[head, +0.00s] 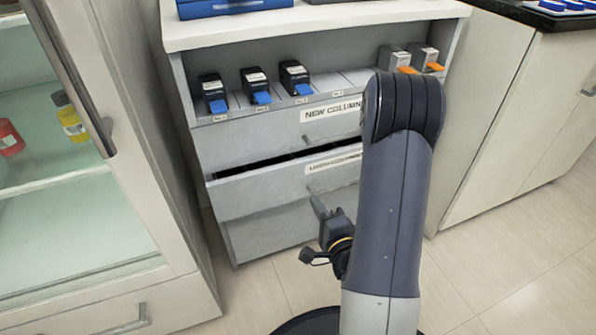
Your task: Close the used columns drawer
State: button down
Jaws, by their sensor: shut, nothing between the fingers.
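The used columns drawer (262,190) is the grey drawer below the one labelled NEW COLUMNS, in the middle of the head view. It stands a little open, with a dark gap along its top edge. Its label is partly hidden by my arm, and its handle shows faintly below the label. My gripper (317,204) is in front of the lower part of this drawer, to the left of my arm. Its fingers are shut and empty, pointing up toward the drawer front. I cannot tell whether they touch it.
The new columns drawer (250,142) above is shut. Black cartridges with blue tabs (256,86) and grey ones with orange tabs (424,58) stand on the shelf above. A glass-door cabinet (80,200) is close on the left. Floor (510,265) is clear at right.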

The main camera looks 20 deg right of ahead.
aim_at(294, 166)
jog(key=w, duration=0.3)
jog(key=w+b, duration=0.1)
jog(key=w, duration=0.7)
jog(key=shift+a, duration=0.25)
jog(key=shift+w+b, duration=0.3)
jog(key=shift+w, duration=0.2)
jog(key=w, duration=0.4)
jog(key=shift+w+r, duration=0.15)
jog(key=shift+a, duration=0.1)
